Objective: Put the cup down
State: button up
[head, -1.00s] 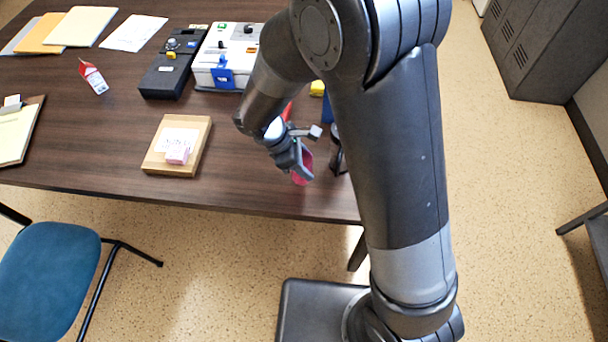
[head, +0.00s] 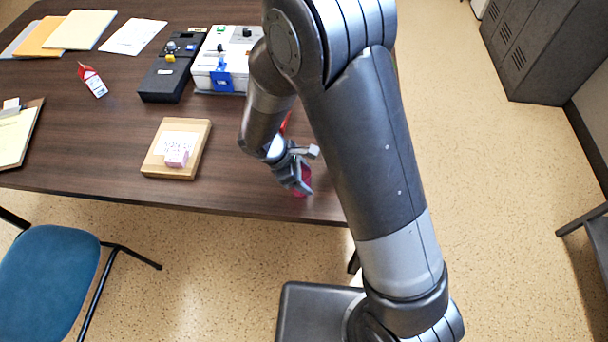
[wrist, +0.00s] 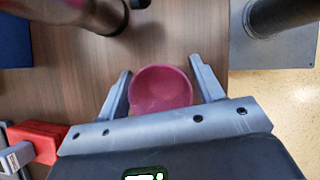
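The pink cup (wrist: 160,90) is between the two fingers of my gripper (wrist: 162,72) in the wrist view, its round opening facing the camera. The fingertips lie close against both sides of it, and my gripper appears shut on it. In the head view the cup (head: 303,183) shows partly behind my gripper (head: 300,178), over the front right part of the dark wooden table (head: 110,150). Whether its base touches the tabletop cannot be told.
A white device (head: 222,70) and a black box (head: 165,82) are farther back. The table's front edge is close.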

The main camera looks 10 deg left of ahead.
jog(key=shift+o, duration=1.1)
jog(key=shift+r, duration=0.1)
jog(key=v, duration=1.2)
jog(key=d+r+m+y, duration=0.2)
jog(key=d+r+m, duration=0.3)
jog(key=d+r, duration=0.2)
jog(key=s+d+r+m+t+y, duration=0.2)
jog(key=s+d+r+m, duration=0.3)
jog(key=d+r+m, duration=0.2)
jog(key=s+d+r+m+t+y, duration=0.2)
jog(key=s+d+r+m, duration=0.4)
jog(key=d, duration=0.6)
jog(key=shift+r+m+t, duration=0.3)
jog(key=shift+r+m, duration=0.2)
jog(key=shift+m, duration=0.5)
